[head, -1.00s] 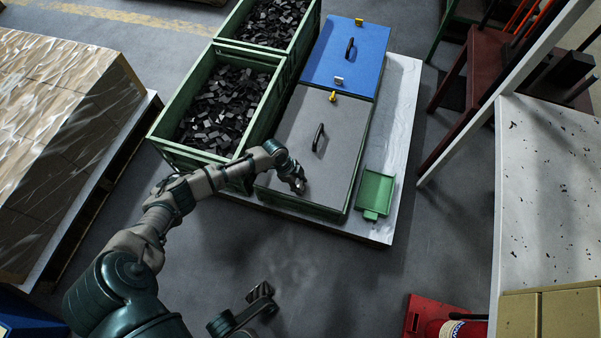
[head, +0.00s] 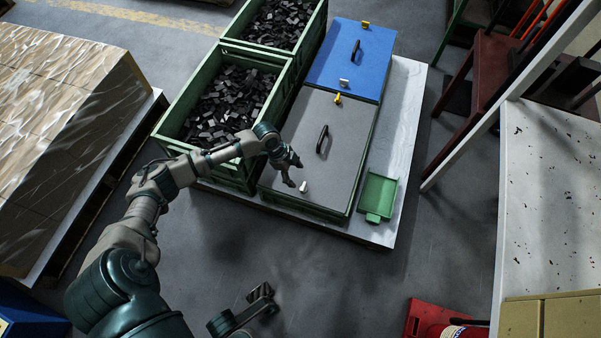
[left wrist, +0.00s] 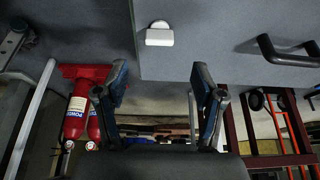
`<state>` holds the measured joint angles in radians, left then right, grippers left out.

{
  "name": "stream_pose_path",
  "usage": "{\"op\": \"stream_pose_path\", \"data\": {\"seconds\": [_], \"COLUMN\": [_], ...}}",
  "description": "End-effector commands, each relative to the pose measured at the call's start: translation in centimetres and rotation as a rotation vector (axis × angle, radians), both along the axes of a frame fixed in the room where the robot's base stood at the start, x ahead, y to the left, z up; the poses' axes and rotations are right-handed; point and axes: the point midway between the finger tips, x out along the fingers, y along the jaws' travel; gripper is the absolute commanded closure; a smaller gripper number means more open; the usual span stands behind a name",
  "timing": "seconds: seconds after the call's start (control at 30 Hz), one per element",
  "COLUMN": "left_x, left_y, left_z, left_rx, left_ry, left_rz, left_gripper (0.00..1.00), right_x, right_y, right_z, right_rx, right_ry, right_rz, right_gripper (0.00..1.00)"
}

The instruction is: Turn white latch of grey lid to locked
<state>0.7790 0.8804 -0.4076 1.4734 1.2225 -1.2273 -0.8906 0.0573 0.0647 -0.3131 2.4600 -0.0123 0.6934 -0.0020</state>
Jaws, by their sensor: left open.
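The grey lid (head: 290,150) closes the near green crate. Its white latch (head: 304,187) sits near the lid's front edge. In the left wrist view the white latch (left wrist: 159,37) is near the top middle, at the grey lid's edge (left wrist: 215,65). My left gripper (head: 293,172) is just left of the latch in the head view. Its two fingers (left wrist: 161,84) are apart with nothing between them. My right gripper (head: 261,292) shows small and dark at the bottom of the head view; its fingers are too unclear to read.
The grey lid also has a black handle (head: 322,140) and a yellow latch (head: 338,99). The blue lid (head: 340,55) has its own white latch (head: 344,84). Open crates of dark parts (head: 185,130) stand to the left. A green tray (head: 378,192) lies to the right.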

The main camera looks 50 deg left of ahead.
Motion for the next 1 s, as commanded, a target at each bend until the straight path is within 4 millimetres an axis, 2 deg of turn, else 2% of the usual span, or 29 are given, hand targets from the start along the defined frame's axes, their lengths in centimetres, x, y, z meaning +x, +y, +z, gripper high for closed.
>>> {"op": "stream_pose_path", "data": {"seconds": [0.1, 0.3, 0.87, 0.97, 1.0], "left_x": [-0.4, -0.7, -0.7, -0.5, -0.2], "left_y": [0.7, 1.2, 1.1, 0.3, -0.8], "left_z": [1.8, 3.2, 3.2, 2.9, 2.5], "left_rx": [0.001, 0.001, 0.0, -0.005, -0.013], "left_ry": [0.0, 0.001, 0.0, -0.019, -0.044], "left_rz": [0.0, 0.0, 0.0, 0.001, 0.006], "left_gripper": [0.31, 0.31, 0.31, 0.31, 0.31], "right_x": [0.0, 0.1, 0.4, 0.0, 0.0], "right_y": [0.0, 0.0, 0.1, 0.0, 0.0], "right_z": [0.0, 0.0, -0.2, 0.0, 0.0], "right_rx": [0.0, 0.0, -0.002, 0.001, 0.001], "right_ry": [0.0, 0.001, 0.004, 0.0, -0.001], "right_rz": [0.0, 0.0, 0.001, 0.0, 0.0], "right_gripper": [0.62, 0.62, 0.62, 0.62, 0.62]}}
